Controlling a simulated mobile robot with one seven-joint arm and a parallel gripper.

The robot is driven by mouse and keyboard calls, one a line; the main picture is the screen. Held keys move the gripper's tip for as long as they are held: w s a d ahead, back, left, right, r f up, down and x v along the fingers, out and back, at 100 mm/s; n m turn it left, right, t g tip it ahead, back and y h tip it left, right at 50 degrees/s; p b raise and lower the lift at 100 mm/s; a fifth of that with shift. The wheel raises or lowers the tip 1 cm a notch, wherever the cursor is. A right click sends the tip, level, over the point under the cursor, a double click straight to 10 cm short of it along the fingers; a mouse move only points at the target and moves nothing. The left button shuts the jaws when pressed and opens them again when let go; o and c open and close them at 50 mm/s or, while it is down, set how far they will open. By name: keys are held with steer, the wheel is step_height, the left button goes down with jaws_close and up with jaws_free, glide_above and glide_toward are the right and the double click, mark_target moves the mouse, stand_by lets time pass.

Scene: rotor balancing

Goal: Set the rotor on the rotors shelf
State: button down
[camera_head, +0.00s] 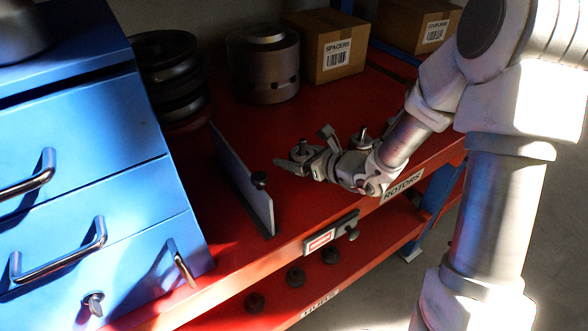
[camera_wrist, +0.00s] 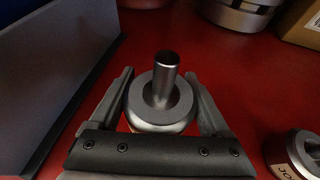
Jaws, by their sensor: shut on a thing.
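The rotor is a grey metal disc with an upright shaft (camera_wrist: 160,100). My gripper (camera_wrist: 162,92) is shut on it, with one finger on each side of the disc. In the head view my gripper (camera_head: 304,155) is low over the red rotors shelf (camera_head: 300,205), and the rotor (camera_head: 301,147) shows at its fingers. The rotor stands upright. I cannot tell whether its underside touches the shelf. The label "ROTORS" (camera_head: 402,187) is on the shelf's front edge.
A grey upright divider (camera_head: 240,180) stands left of my gripper. A second rotor-like part (camera_head: 361,138) stands to the right, close to my wrist. Behind are a large metal cylinder (camera_head: 263,65), dark stacked pulleys (camera_head: 170,80) and a spacers box (camera_head: 327,48). Blue drawers (camera_head: 80,150) stand left.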

steer(key=shift+f+b, duration=0.5)
steer(key=shift+f, duration=1.4)
steer(key=shift+f, duration=0.15)
jaws_free()
steer(key=shift+f, duration=0.1)
